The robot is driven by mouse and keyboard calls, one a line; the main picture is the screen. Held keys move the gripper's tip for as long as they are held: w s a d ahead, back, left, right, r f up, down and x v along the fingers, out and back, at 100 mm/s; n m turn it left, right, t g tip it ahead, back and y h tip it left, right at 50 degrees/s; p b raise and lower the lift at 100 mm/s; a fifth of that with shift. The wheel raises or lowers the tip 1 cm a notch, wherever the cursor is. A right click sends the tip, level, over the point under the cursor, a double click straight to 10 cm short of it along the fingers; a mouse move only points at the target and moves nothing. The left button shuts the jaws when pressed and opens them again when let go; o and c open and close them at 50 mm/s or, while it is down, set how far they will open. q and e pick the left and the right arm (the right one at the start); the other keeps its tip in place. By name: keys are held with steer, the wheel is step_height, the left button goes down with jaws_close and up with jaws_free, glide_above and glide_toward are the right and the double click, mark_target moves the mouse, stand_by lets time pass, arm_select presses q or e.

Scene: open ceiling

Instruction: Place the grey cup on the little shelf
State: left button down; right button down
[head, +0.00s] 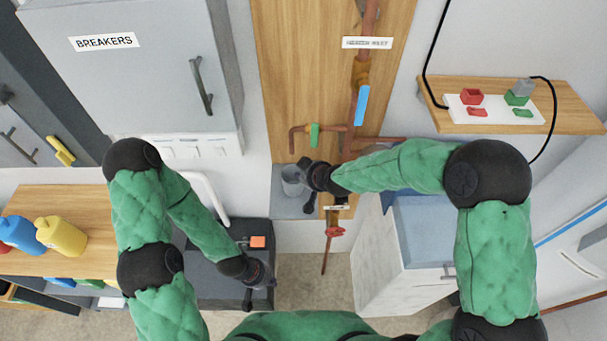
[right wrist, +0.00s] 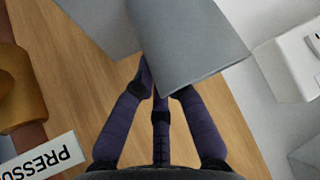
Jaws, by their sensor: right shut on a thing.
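The grey cup (head: 293,180) is at the tip of my right gripper (head: 312,180), just left of it in the head view. The cup fills the upper middle of the right wrist view (right wrist: 190,45), where the fingers of my right gripper (right wrist: 163,88) are shut on it. A small grey ledge (head: 287,207), which looks like the little shelf, sits at the wall below the wooden panel. The cup overlaps it in the head view; I cannot tell whether they touch. My left gripper (head: 261,288) is low over a dark box, its fingers unclear.
Pipes and a blue-handled valve (head: 361,105) run down the wooden panel (head: 300,60) beside my right gripper. A wooden shelf (head: 575,110) with a switch box is at right. A white cabinet (head: 395,270) stands below my right arm. Yellow and blue bottles (head: 62,236) are at left.

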steer(key=shift+r, duration=0.15)
steer(key=c, duration=1.3)
jaws_free()
steer(key=p+v, duration=0.2)
steer(key=v, duration=1)
steer(key=shift+p, duration=0.4)
